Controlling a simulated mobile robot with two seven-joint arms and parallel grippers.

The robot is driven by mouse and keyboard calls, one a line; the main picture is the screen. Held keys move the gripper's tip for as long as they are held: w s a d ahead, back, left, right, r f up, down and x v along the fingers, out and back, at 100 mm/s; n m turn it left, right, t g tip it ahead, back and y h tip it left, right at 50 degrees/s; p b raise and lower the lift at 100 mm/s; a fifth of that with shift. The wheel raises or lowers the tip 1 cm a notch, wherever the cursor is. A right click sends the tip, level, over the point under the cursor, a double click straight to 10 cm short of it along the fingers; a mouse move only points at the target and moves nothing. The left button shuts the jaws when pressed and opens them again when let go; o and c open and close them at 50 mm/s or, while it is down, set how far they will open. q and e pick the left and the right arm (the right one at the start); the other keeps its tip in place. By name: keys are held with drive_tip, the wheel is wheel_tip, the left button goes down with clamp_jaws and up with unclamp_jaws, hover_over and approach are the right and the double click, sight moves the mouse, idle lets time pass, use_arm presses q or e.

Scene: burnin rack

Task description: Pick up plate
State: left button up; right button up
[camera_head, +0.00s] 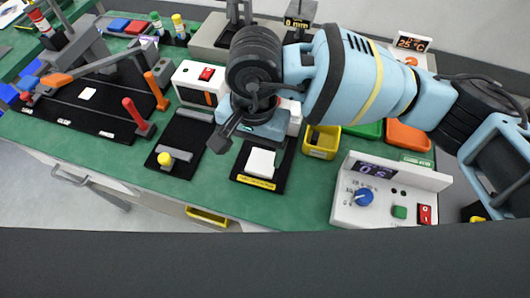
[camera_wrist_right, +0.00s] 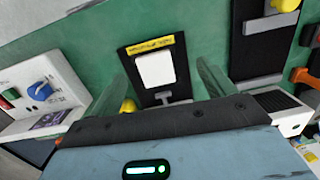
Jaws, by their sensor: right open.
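The plate, a white square slab (camera_head: 261,162), lies flat on a black pad (camera_head: 281,170) with a yellow label strip, near the front edge of the green bench. In the right wrist view the plate (camera_wrist_right: 155,69) is centred ahead, between the finger lines. My right gripper (camera_head: 231,132) is above and left of the plate in the head view, apart from it. In the right wrist view its two fingers (camera_wrist_right: 160,88) are spread wide with nothing between them. My left gripper does not show in either view.
A white control box (camera_head: 385,195) with a blue knob stands right of the pad. A yellow bin (camera_head: 321,151) sits behind it. Another black pad with a yellow knob (camera_head: 166,160) lies to the left. A white box with a red switch (camera_head: 200,84) stands behind that pad.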

sight(262, 163)
drive_tip(key=shift+w+d+r+t+h, duration=0.2)
drive_tip(key=shift+w+d, duration=0.1)
drive_tip(key=shift+w, duration=0.1)
drive_tip(key=shift+w+d+r+t+h, duration=0.1)
drive_tip(key=shift+w+d+t, duration=0.15)
drive_tip(key=shift+w, duration=0.15)
drive_tip(key=shift+s+f, duration=0.1)
drive_tip(key=shift+f, duration=0.85)
drive_tip(key=shift+d+f+p, duration=0.15)
drive_tip(key=shift+f+p, duration=0.05)
drive_tip(key=shift+f, duration=1.1)
drive_tip(key=shift+d+f+p, duration=0.1)
drive_tip(key=shift+f+p, duration=0.1)
drive_tip(key=shift+f, duration=1.5)
drive_tip(key=c, duration=1.1)
